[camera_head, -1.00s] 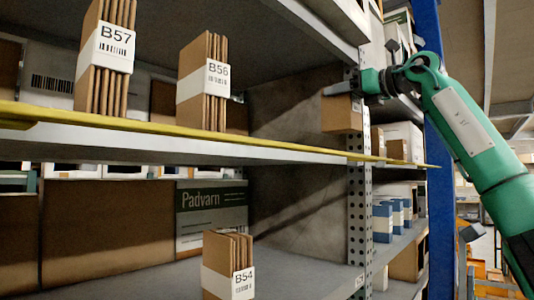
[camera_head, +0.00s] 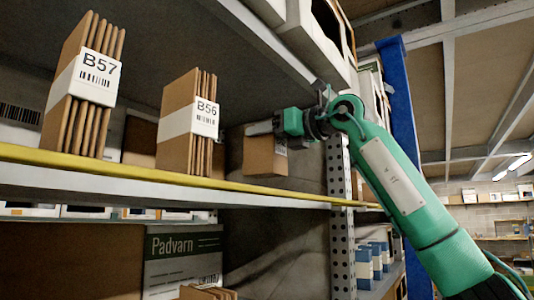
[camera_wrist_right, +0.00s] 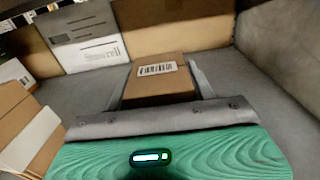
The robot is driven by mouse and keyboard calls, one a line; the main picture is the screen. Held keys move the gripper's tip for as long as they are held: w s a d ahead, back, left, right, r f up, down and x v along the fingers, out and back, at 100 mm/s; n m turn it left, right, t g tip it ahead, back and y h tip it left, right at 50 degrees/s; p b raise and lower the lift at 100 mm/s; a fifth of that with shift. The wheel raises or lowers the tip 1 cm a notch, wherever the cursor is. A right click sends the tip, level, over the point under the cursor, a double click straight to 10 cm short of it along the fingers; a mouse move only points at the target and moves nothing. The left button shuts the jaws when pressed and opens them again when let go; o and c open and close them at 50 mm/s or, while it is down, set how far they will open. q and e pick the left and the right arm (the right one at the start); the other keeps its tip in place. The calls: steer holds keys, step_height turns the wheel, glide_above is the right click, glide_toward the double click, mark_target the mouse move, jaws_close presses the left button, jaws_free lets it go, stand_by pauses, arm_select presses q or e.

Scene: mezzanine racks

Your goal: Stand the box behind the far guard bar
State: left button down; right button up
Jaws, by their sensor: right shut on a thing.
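The box (camera_head: 262,158) is small and brown with a white barcode label. It is between the fingers of my right gripper (camera_head: 270,128), which reaches in from the right. In the right wrist view the box (camera_wrist_right: 158,82) sits between the two grey fingers (camera_wrist_right: 158,98), its label facing up in the picture. In the head view its lower edge shows just above the yellow guard bar (camera_head: 180,178) along the shelf front. I cannot tell whether it touches the shelf. Only this one guard bar shows clearly. My left gripper is not in view.
Bundled cartons B56 (camera_head: 189,122) and B57 (camera_head: 86,88) stand to the left on the same shelf. A perforated post (camera_head: 340,175) and a blue upright (camera_head: 405,110) are on the right. In the right wrist view, cartons (camera_wrist_right: 85,38) stand behind, with bare grey shelf (camera_wrist_right: 215,65) beside the box.

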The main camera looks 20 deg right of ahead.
mark_target(268, 176)
steer(key=shift+s+f, duration=0.2)
steer(key=shift+f, duration=0.95)
steer(key=shift+w+d+f, duration=0.1)
steer(key=shift+w+f, duration=0.05)
steer(key=shift+f, duration=0.6)
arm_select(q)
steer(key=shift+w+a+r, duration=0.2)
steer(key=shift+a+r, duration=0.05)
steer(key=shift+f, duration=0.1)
arm_select(e)
steer(key=shift+a, duration=0.2)
steer(key=shift+f, duration=0.2)
steer(key=o, duration=1.1)
steer(key=shift+d, duration=0.15)
steer(key=shift+r, duration=0.1)
